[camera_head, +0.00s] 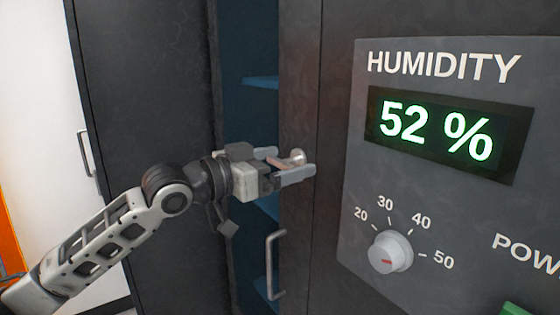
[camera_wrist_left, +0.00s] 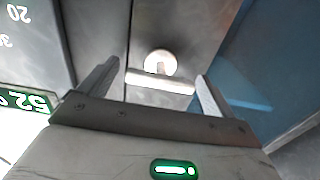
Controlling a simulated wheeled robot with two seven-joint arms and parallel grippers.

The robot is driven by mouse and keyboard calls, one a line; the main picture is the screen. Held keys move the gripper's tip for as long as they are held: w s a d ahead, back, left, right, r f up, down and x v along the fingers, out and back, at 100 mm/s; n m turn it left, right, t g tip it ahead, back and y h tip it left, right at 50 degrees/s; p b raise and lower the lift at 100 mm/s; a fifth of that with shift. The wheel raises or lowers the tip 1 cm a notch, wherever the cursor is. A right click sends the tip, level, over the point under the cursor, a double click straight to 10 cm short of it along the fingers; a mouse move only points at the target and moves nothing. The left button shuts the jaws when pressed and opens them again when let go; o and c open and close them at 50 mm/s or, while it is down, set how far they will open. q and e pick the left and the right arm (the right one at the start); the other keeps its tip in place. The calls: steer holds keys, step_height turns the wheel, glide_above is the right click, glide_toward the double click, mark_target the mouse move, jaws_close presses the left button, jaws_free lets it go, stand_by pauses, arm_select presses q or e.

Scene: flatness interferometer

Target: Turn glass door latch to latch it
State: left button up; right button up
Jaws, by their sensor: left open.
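My left gripper (camera_head: 290,167) is at the latch. In the left wrist view its two fingers (camera_wrist_left: 158,72) are apart, one on each side of the crossbar, with no clear contact. The glass door (camera_wrist_left: 250,62) shows as a bluish pane beside the frame. The gripper hides part of the latch in the head view. My right gripper is not in view.
A vertical door handle (camera_head: 272,265) is below the gripper. Blue shelves (camera_head: 262,83) show in the cabinet. To the right is a panel with a humidity display (camera_head: 440,135) reading 52 % and a dial (camera_head: 390,252). A dark door with a handle (camera_head: 86,153) is at left.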

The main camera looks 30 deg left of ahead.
arm_select(q)
steer(key=c, duration=1)
steer(key=shift+m, duration=0.4)
steer(key=m, duration=0.2)
steer(key=shift+m, duration=0.3)
steer(key=m, duration=0.4)
steer(key=shift+s+d+m, duration=0.1)
steer(key=shift+m, duration=0.2)
steer(key=m, duration=0.2)
steer(key=shift+f+m, duration=0.1)
steer(key=shift+m, duration=0.2)
steer(key=m, duration=0.5)
steer(key=shift+m, duration=0.9)
